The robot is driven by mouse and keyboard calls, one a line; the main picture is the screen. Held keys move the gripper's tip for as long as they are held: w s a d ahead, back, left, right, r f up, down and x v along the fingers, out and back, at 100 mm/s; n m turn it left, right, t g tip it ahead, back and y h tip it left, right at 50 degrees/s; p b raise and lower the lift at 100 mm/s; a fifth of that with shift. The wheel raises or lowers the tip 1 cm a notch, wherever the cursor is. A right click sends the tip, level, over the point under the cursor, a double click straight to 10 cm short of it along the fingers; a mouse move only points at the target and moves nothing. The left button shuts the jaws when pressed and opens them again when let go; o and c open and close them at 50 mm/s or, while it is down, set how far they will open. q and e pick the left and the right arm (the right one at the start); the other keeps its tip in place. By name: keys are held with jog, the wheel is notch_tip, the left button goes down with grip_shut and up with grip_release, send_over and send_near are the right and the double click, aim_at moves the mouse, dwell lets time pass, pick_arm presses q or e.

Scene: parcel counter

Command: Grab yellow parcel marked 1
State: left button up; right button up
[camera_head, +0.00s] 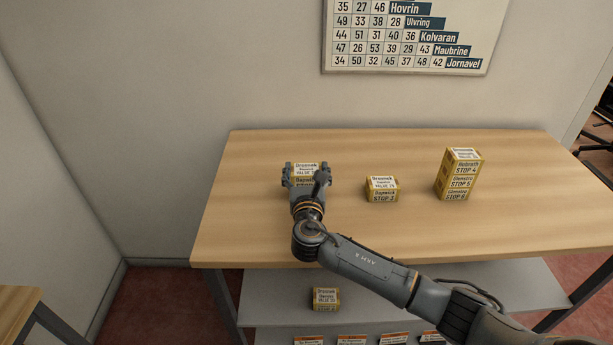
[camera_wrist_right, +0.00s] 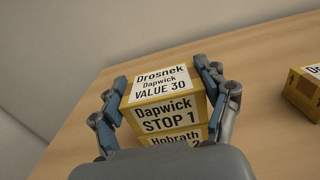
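The yellow parcel marked STOP 1 (camera_wrist_right: 166,108) has a white label reading Drosnek, Dapwick, VALUE 30. It sits on top of another yellow parcel (camera_wrist_right: 180,138), whose label starts Hobrath and shows a 2. In the head view the STOP 1 parcel (camera_head: 306,166) is at the left of the table, partly covered by my gripper. My right gripper (camera_head: 306,178) has its fingers on either side of it; in the wrist view the fingers (camera_wrist_right: 163,74) lie close along both sides. Whether they press on it cannot be told. My left gripper is not in view.
A yellow parcel (camera_head: 381,189) stands to the right on the wooden table (camera_head: 260,225). Another parcel (camera_head: 325,299) is on the lower shelf (camera_head: 270,285). A number chart (camera_head: 415,38) hangs behind.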

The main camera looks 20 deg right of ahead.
jog(key=shift+c, duration=1.2)
